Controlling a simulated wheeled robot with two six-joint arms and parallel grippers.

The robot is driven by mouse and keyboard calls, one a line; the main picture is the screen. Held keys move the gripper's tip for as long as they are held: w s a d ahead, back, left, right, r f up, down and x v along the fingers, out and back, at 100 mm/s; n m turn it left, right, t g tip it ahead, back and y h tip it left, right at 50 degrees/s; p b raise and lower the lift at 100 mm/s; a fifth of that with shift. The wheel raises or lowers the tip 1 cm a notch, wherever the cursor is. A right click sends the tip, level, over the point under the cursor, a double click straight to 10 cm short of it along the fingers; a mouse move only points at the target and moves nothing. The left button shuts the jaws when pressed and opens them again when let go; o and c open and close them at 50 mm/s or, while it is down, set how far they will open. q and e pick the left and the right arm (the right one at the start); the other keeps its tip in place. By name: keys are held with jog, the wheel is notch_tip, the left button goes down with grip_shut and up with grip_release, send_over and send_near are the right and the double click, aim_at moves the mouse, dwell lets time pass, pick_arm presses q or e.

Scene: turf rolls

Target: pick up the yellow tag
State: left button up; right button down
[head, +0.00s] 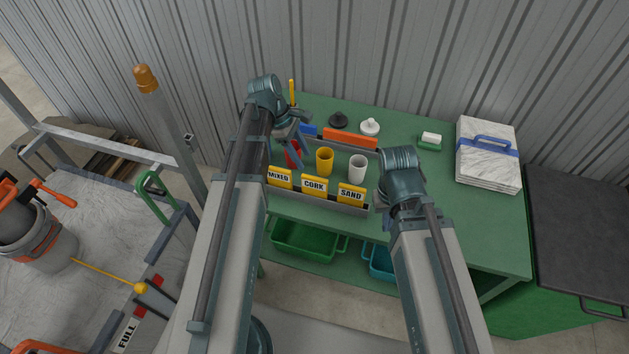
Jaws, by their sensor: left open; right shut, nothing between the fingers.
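Three yellow tags stand along the front of a grey tray (338,207) on the green bench: one reads MIXED (280,178), one CORK (314,185) and one SAND (351,194). I cannot tell which one the task means. My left gripper (300,140) is open above the tray's left part, behind the MIXED tag and close to a red cup (291,152), which it partly hides. My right gripper (381,198) is shut and empty at the tray's right end, right of the SAND tag; its wrist hides much of it.
A yellow cup (324,161) and a white cup (357,168) stand in the tray, with an orange bar (350,139) behind. The green bench (470,220) is clear at front right. Green (303,240) and teal (380,262) bins are below.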

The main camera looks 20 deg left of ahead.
aim_at(318, 185)
pick_arm(q)
jog(key=shift+a, duration=0.1)
jog(key=b+x, duration=0.8)
jog(key=shift+f, duration=0.25)
jog(key=b+x, duration=0.5)
jog(key=shift+s+d+f, duration=0.1)
jog(key=shift+d, duration=0.15)
jog(key=shift+c, duration=0.3)
grip_shut()
